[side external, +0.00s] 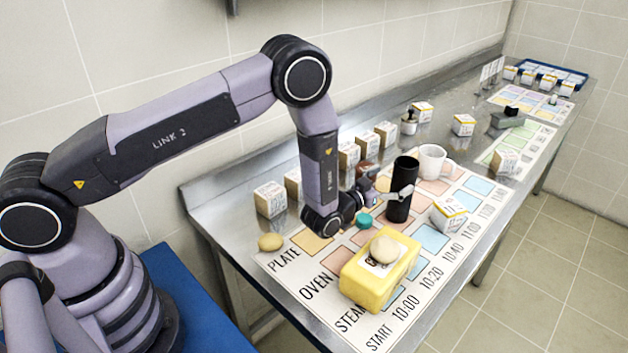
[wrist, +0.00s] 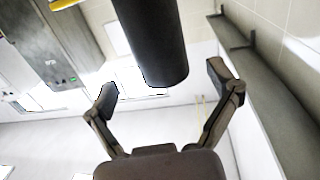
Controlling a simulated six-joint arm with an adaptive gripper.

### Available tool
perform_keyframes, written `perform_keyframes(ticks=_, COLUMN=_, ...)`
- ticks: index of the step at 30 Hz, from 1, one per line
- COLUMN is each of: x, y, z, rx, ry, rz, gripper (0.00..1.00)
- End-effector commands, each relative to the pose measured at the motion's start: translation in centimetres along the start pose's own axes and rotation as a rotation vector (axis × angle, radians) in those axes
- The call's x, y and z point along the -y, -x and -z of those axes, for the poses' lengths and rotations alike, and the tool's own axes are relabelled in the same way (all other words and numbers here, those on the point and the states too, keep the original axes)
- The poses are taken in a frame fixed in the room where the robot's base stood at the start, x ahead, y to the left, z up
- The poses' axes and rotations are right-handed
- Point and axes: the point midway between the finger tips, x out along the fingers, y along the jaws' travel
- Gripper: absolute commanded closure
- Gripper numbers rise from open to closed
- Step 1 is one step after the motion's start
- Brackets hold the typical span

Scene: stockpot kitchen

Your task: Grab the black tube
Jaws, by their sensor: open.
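The black tube (side external: 402,186) stands upright on the printed sheet on the metal table in the side external view. In the wrist view the black tube (wrist: 155,40) comes down from the top edge, with its end ahead of and between the finger tips. My gripper (side external: 385,192) is at the tube's left side in the side external view, partly hidden by my own wrist, with a finger reaching in front of the tube. In the wrist view my gripper (wrist: 165,85) has its two fingers spread wide. I cannot tell whether a finger touches the tube.
A white mug (side external: 433,162) stands just behind the tube. A yellow block (side external: 372,285) with a round bun (side external: 384,249) on top is in front. A teal lid (side external: 364,221) lies close to my gripper. A white box (side external: 448,215) is to the right, and several boxes line the wall side.

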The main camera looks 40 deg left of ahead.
Motion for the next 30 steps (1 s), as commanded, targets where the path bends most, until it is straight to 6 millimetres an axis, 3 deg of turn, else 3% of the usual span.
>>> perform_keyframes(ticks=9, x=0.1, y=-4.4, z=0.5, rx=-0.002, ry=0.000, rz=0.000, gripper=0.12)
perform_keyframes(ticks=18, x=0.1, y=-4.8, z=0.4, rx=0.000, ry=0.000, rz=-0.001, gripper=0.13)
perform_keyframes(ticks=30, x=0.1, y=-4.8, z=0.5, rx=0.000, ry=0.001, rz=-0.001, gripper=0.65)
